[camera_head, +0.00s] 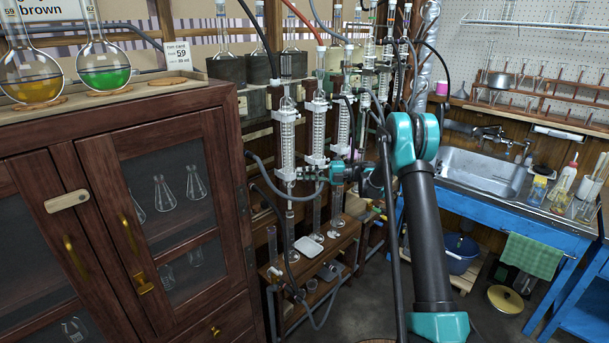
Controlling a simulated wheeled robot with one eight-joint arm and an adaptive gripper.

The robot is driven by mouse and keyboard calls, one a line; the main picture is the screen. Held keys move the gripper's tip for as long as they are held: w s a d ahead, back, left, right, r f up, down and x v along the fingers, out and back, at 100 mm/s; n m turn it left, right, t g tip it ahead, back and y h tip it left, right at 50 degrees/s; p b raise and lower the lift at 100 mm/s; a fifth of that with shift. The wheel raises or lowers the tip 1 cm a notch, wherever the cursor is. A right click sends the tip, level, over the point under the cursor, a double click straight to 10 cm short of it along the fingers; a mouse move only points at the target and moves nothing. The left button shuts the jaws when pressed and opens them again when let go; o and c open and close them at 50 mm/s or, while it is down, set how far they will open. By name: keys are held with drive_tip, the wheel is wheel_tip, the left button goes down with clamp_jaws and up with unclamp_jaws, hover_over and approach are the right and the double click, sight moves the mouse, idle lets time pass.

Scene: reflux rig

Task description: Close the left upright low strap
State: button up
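The left upright (287,146) is a clear glass condenser column in the rig, standing vertical. Its low strap (286,174) is a white band near the column's lower end. A similar white strap (285,115) sits higher on the same column. My gripper (304,173) reaches in from the right at the height of the low strap, with its fingertips close beside or at it. I cannot tell whether they touch it. The strap's latch and the gap between the fingers are too small to make out, so whether either is open or shut is unclear.
More glass columns (319,130) stand close behind and right of the gripper. Hoses (265,165) hang around the rig. A wooden cabinet (170,215) with flasks stands at left. A blue sink bench (490,195) is at right. Open floor lies between.

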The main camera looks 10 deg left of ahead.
drive_tip(key=shift+o, duration=1.2)
drive_tip(key=shift+d, duration=0.1)
drive_tip(key=w+d, duration=0.1)
drive_tip(key=d, duration=1)
drive_tip(key=shift+w+d, duration=0.3)
drive_tip(key=shift+d, duration=0.05)
